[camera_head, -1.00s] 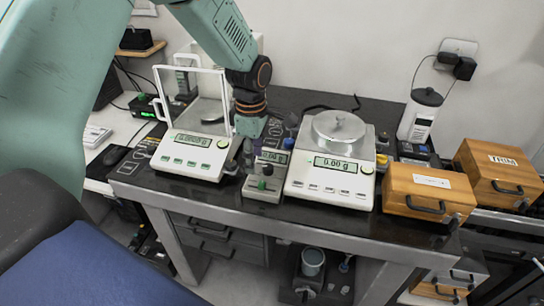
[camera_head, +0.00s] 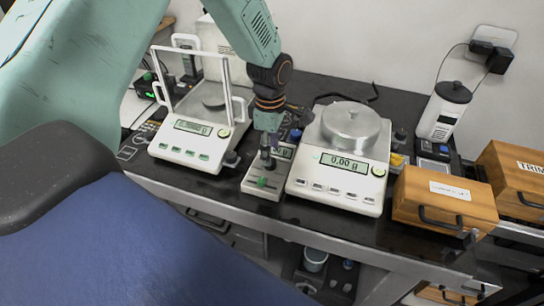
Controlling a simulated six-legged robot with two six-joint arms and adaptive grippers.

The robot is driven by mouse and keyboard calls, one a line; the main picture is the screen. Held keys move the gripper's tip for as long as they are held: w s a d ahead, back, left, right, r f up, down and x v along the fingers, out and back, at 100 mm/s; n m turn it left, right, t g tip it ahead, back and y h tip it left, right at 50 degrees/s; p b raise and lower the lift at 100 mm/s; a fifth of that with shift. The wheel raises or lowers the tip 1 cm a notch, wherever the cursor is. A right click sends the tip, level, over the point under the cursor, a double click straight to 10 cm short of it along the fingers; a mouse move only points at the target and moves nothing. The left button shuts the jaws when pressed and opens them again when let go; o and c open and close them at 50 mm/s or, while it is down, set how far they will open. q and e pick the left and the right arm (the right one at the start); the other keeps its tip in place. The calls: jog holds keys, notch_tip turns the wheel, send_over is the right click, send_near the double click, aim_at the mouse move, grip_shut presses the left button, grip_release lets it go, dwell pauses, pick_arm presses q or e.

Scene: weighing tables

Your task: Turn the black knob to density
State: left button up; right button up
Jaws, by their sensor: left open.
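A small grey-white control box (camera_head: 255,190) stands on the dark table between two balances. It has a small display (camera_head: 283,152), a green button or knob (camera_head: 262,183) near its front, and a dark knob (camera_head: 268,163) behind that. My left gripper (camera_head: 268,152) comes down from above over the box and points at the dark knob. It is open, and its tips are at or just above the knob; I cannot tell whether they touch it. The gripper hides part of the box's back and display. Any label on the box is too small to read. My right gripper is out of view.
A balance with a glass draft shield (camera_head: 188,140) stands close on the left. A balance with a round metal pan (camera_head: 340,170) stands close on the right, reading 0.00 g. Wooden boxes (camera_head: 440,200) sit further right. Little free room lies beside the control box.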

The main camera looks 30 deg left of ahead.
pick_arm(q)
jog(key=f, duration=0.3)
jog(key=shift+s, duration=0.3)
jog(key=shift+w+f, duration=0.25)
jog(key=shift+f, duration=0.05)
jog(key=shift+s+r, duration=0.15)
jog(key=c, duration=0.4)
grip_shut()
